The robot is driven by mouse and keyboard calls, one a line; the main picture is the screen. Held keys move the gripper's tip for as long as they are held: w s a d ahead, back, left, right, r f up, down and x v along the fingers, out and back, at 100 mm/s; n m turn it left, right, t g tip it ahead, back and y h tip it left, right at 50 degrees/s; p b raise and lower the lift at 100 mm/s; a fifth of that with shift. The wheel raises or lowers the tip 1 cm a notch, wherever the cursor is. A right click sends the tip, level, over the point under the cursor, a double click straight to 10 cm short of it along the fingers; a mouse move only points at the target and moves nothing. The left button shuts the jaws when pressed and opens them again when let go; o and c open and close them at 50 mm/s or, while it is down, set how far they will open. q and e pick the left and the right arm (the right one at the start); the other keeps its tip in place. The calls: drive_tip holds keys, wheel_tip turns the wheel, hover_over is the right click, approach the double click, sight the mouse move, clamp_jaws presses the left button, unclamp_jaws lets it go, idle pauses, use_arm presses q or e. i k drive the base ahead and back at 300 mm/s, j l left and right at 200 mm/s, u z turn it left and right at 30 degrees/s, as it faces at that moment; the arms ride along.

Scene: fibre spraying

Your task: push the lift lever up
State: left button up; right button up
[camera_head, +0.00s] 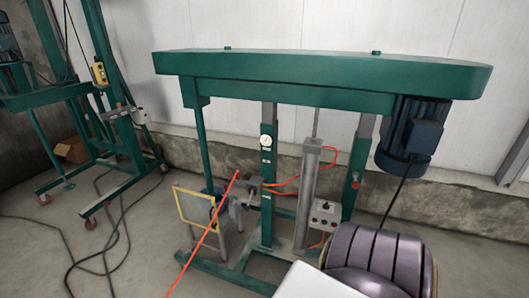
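A control box (323,214) with several knobs or buttons is fixed beside a grey cylinder (308,180). A small red part (355,181) shows on the right post. I cannot tell which of these small parts is the lift lever, or its position. Neither of my grippers is in view.
A blue motor (412,132) hangs under the beam's right end, with a black cable below. A yellow-edged frame (196,207) stands low at the left. Another green wheeled stand (120,125) and a cardboard box (72,150) are farther left. Cables and an orange hose cross the floor.

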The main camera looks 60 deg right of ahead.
sight(247, 207)
drive_tip(key=z, duration=1.6)
